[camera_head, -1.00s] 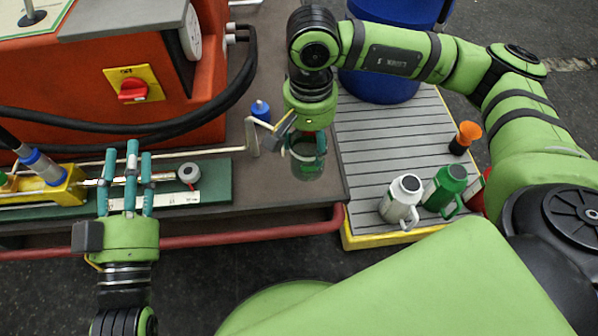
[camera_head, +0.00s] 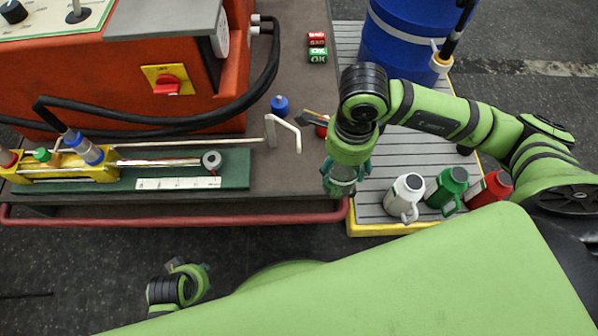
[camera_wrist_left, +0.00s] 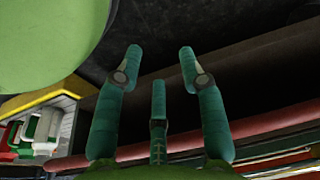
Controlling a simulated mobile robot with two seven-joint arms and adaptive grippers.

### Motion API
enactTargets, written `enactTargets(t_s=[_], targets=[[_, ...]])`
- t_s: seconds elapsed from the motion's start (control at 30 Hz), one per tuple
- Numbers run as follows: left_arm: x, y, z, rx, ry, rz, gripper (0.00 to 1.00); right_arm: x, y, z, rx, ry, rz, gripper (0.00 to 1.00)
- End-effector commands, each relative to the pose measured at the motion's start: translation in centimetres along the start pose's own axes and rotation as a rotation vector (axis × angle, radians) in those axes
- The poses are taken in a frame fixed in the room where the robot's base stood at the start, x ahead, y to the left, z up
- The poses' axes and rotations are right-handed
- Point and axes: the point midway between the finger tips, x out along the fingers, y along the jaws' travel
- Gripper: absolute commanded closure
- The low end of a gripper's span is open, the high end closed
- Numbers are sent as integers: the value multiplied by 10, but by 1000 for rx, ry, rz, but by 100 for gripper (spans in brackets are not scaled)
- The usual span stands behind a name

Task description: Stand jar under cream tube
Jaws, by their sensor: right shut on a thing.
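The cream tube (camera_head: 285,124) is a thin bent pipe at the right end of the bench, its free end turned down. My right gripper (camera_head: 344,181) is shut on a clear glass jar (camera_head: 343,173), to the right of and nearer than the tube. Its fingers hide much of the jar, which appears over the bench's right front corner; its height is hard to tell. My left gripper (camera_head: 192,272) is low in front of the bench. In the left wrist view its fingers (camera_wrist_left: 160,55) are spread, with nothing between them.
A red rail (camera_head: 180,216) runs along the bench's front. A blue-capped item (camera_head: 279,104) stands behind the tube. White (camera_head: 405,195), green (camera_head: 447,188) and red (camera_head: 490,189) jugs stand on the grey slatted platform (camera_head: 375,215). A blue drum (camera_head: 405,45) is behind.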

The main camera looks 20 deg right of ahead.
Motion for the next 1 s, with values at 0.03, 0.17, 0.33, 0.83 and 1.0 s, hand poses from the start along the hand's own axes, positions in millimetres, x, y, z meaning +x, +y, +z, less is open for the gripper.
enactTargets(t_s=[0.03,0.17,0.33,0.83,1.0], targets=[[5,0,3,0,-6,1,60,0,0,0,2,0,0,88],[9,1,5,0,-6,1,60,6,-6,7,5,-2,1,88],[0,0,-2,-1,4,0,60,27,-29,33,6,-3,2,88],[-36,-2,-17,-5,27,-4,60,73,-80,85,3,1,2,88],[-48,-3,-21,-6,37,-6,60,99,-79,85,4,1,3,88]])
